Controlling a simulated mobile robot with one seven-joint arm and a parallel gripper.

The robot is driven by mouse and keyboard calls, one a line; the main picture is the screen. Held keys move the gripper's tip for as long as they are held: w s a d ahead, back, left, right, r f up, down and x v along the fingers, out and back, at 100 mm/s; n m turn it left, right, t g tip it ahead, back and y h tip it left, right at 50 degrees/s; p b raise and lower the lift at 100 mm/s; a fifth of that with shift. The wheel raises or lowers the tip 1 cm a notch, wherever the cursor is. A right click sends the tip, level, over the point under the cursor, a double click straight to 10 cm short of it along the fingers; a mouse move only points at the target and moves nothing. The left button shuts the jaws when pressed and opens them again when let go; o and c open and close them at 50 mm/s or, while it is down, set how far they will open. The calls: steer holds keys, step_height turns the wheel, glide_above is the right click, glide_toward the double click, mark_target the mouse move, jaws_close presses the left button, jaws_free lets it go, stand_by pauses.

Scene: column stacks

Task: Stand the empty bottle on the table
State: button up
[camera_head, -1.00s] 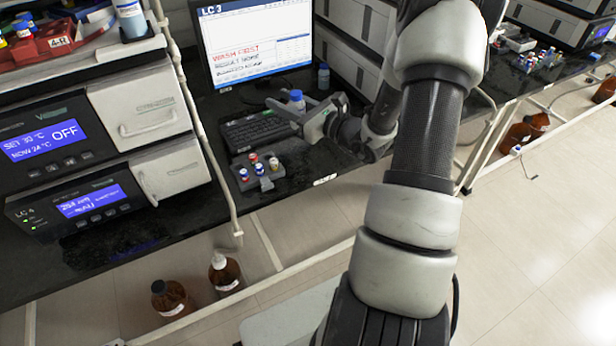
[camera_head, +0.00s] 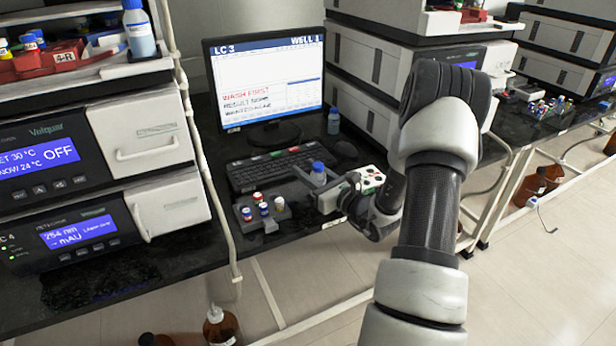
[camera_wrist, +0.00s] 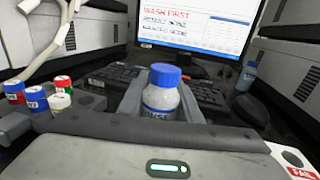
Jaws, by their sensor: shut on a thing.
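A small clear bottle with a blue cap (camera_head: 318,170) is between the fingers of my gripper (camera_head: 316,182), in front of the keyboard. In the wrist view the same bottle (camera_wrist: 160,98) stands upright between the two grey fingers, with a printed label partly visible. My gripper is shut on it. Its lower part is hidden behind the gripper body, so I cannot tell whether its base touches the table. The dark table (camera_head: 180,262) lies beneath. Whether the bottle holds liquid is unclear.
A grey rack with capped vials (camera_head: 262,214) stands just left of my gripper. The keyboard (camera_head: 275,167) and monitor (camera_head: 265,85) are behind. Another blue-capped bottle (camera_head: 334,122) stands right of the monitor, near the mouse (camera_head: 345,149). Bare tabletop shows at the front left.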

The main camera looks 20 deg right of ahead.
mark_target(323, 184)
steer(key=shift+f, duration=0.45)
steer(key=shift+r, duration=0.1)
steer(key=o, duration=1)
steer(key=shift+s+d, duration=0.1)
steer(key=shift+s, duration=0.1)
steer(key=p+v, duration=0.2)
steer(key=v, duration=0.9)
steer(key=shift+s, duration=0.35)
